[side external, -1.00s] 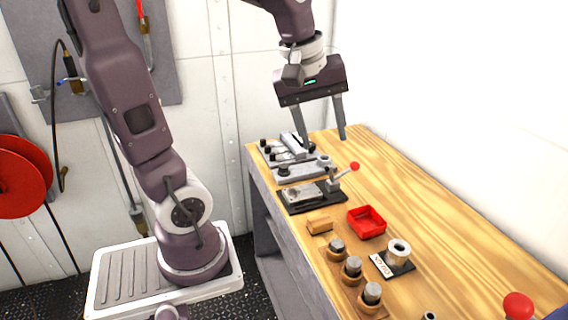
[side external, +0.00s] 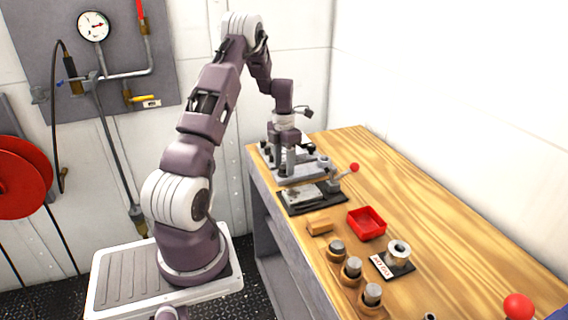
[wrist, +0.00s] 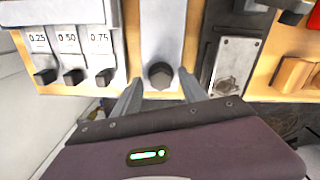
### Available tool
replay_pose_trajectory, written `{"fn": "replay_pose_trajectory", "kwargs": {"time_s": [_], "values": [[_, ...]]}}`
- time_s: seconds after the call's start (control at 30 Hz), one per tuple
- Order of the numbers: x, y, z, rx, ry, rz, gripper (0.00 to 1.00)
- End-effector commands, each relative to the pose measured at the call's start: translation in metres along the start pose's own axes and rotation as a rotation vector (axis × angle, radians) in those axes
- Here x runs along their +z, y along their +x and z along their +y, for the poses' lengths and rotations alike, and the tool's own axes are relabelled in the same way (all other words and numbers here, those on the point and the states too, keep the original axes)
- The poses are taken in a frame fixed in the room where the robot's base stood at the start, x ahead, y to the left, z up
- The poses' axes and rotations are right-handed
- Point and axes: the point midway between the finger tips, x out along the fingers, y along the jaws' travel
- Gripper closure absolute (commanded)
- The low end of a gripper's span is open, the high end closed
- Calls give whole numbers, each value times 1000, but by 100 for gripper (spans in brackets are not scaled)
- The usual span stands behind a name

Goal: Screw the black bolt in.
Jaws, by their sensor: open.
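A black bolt (wrist: 160,74) stands at the near end of a long grey metal plate (wrist: 161,25) in the wrist view. My gripper (wrist: 160,80) is open, with one finger to the left of the bolt and one to the right, and gaps on both sides. In the side view my gripper (side external: 287,168) is low over the same plate (side external: 312,172), fingers pointing down. The fingers hide the bolt there. I cannot tell how deep the bolt sits.
A white block labelled 0.25, 0.50 and 0.75 (wrist: 68,40) with black knobs is close on the left. A dark fixture (side external: 300,203) with a red-balled lever (side external: 354,168) is close on the other side. A red tray (side external: 367,222) and wooden block (side external: 320,225) stand farther off.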

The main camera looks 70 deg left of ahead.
Motion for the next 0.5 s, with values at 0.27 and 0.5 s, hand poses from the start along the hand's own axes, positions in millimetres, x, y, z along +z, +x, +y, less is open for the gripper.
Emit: {"fn": "replay_pose_trajectory", "kwargs": {"time_s": [0.27, 0.5], "values": [[0, 0, 0, 0, 1, 0, 64], [0, 0, 0, 0, 2, 0, 100]]}}
